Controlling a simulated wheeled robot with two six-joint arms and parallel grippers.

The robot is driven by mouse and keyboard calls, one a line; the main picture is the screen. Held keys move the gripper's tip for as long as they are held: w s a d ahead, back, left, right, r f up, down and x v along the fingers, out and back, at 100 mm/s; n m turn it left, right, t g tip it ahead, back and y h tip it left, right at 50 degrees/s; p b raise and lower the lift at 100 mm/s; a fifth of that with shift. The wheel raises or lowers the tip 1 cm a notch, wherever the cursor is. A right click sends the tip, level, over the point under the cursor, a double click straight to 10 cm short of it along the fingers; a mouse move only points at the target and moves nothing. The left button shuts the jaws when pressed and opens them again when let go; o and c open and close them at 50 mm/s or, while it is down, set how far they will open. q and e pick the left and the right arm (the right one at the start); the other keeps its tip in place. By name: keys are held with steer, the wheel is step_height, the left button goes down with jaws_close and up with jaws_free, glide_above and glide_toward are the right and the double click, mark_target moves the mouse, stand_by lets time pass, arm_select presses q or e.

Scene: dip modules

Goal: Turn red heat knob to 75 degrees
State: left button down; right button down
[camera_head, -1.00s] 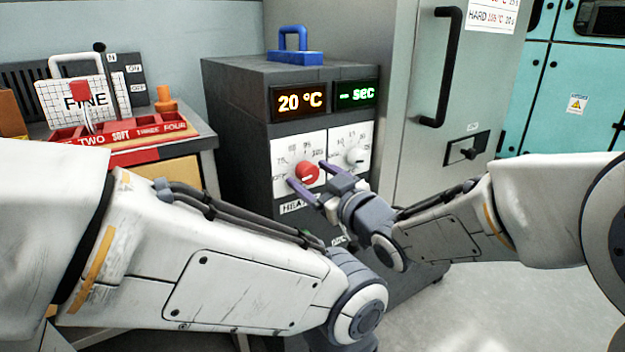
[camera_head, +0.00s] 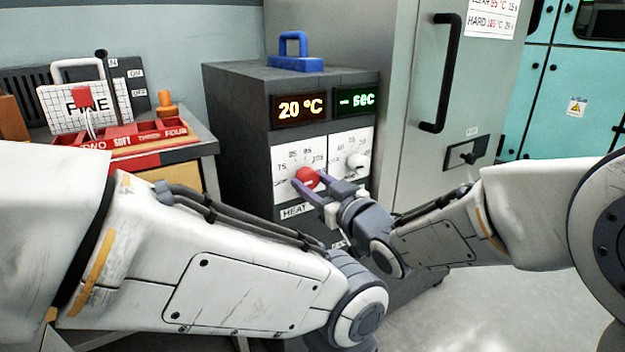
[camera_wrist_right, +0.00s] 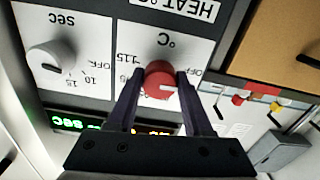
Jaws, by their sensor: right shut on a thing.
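The red heat knob (camera_head: 307,177) sits on the white dial plate on the front of the dark grey machine. It also shows in the right wrist view (camera_wrist_right: 160,80), with a white pointer mark on its face. My right gripper (camera_head: 308,185) is at the knob, its two purple fingers shut on the knob's sides. The orange display (camera_head: 300,107) above reads 20 °C. My left arm crosses the lower left of the head view; its gripper is not visible.
A white seconds knob (camera_head: 356,161) is just right of the red knob, under a green display (camera_head: 357,100). A blue handle (camera_head: 294,52) is on top of the machine. A red tray (camera_head: 120,138) stands on the left bench. A grey cabinet (camera_head: 420,150) stands at right.

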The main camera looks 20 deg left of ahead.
steer(key=m+p, duration=0.2)
steer(key=m, duration=0.1)
steer(key=shift+r+m, duration=0.1)
steer(key=shift+m, duration=0.3)
steer(key=shift+m+p, duration=0.5)
steer(key=shift+m, duration=0.7)
steer(key=shift+c, duration=1.5)
jaws_free()
steer(key=p+v, duration=0.1)
steer(key=v, duration=0.9)
steer(key=shift+s+d+p, duration=0.2)
steer(key=shift+p, duration=0.15)
